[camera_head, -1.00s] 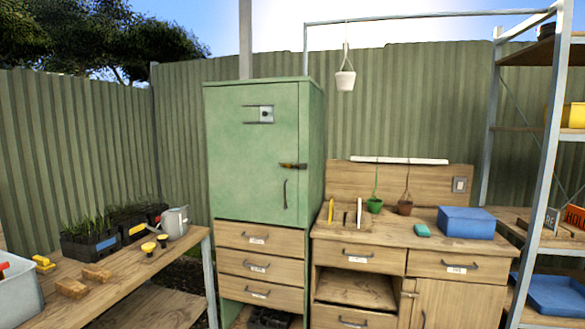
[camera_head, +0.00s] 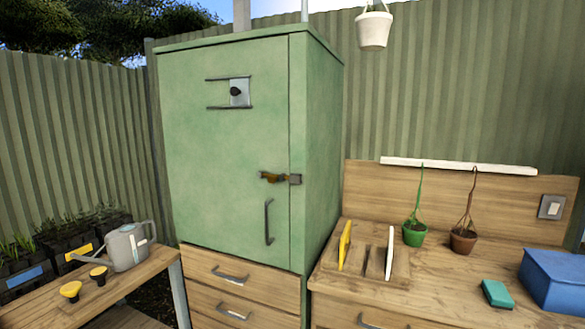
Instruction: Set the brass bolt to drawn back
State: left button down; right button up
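The brass bolt (camera_head: 272,178) sits on the right side of the green cabinet door (camera_head: 225,145), above the door's dark handle (camera_head: 268,222). Its right end reaches a grey metal keeper (camera_head: 295,179) at the door's edge. Whether the bolt's tip lies inside the keeper is too small to tell. The door looks closed. A grey plate with a dark knob (camera_head: 237,91) between two rails is higher on the door. Neither of my grippers is in view.
A left bench (camera_head: 130,288) holds a grey watering can (camera_head: 127,246), yellow-topped items and seedling trays. A right wooden workbench (camera_head: 440,285) holds potted plants, a blue box (camera_head: 555,280) and a teal block (camera_head: 497,293). A white pot (camera_head: 374,30) hangs above. Wooden drawers (camera_head: 240,285) are under the cabinet.

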aim_at(272, 178)
jog(key=i+l, duration=0.25)
jog(key=i, duration=0.2)
jog(key=i+l+u, duration=0.1)
jog(key=i+l, duration=0.15)
jog(key=i, duration=0.15)
